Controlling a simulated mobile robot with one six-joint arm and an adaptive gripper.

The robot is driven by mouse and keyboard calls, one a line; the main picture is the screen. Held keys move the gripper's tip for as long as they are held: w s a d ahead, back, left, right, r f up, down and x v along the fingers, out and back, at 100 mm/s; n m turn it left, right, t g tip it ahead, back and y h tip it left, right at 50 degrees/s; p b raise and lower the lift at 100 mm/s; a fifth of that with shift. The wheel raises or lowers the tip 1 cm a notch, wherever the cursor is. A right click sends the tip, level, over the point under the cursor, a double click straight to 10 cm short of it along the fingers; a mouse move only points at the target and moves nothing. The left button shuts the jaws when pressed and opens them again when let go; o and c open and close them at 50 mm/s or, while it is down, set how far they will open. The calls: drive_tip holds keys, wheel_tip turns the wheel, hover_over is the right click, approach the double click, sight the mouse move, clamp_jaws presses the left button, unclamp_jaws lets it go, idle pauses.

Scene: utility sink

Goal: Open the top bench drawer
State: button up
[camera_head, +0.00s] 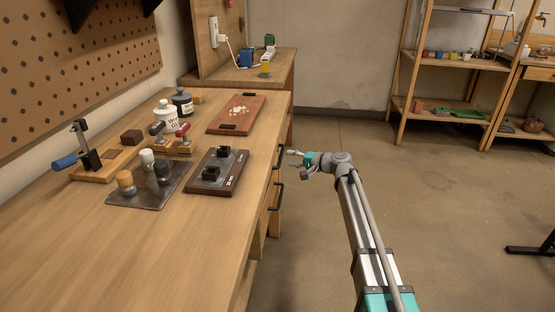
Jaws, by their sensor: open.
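The wooden bench (150,235) fills the left side of the view. Its drawers are on the right-hand front side and show at a steep angle. The top drawer (276,172) has a dark bar handle (281,157) and looks closed. My gripper (293,158) is open and empty, with its fingers pointing left toward this handle. The fingertips are very close to the handle; I cannot tell whether they touch it. A second dark handle (278,196) shows below. Most of the drawer fronts are hidden by the angle.
On the bench top lie a dark board with black blocks (218,170), a metal plate with knobs (150,187), a wooden board (237,114), two bottles (167,117) and a clamp (92,158). Shelving (460,62) stands at the back right. The floor (440,220) right of my arm is mostly clear.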

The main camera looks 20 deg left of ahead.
sight(281, 156)
drive_tip(key=shift+b+x, duration=0.35)
drive_tip(key=shift+x, duration=2.25)
drive_tip(key=shift+c, duration=0.2)
clamp_jaws()
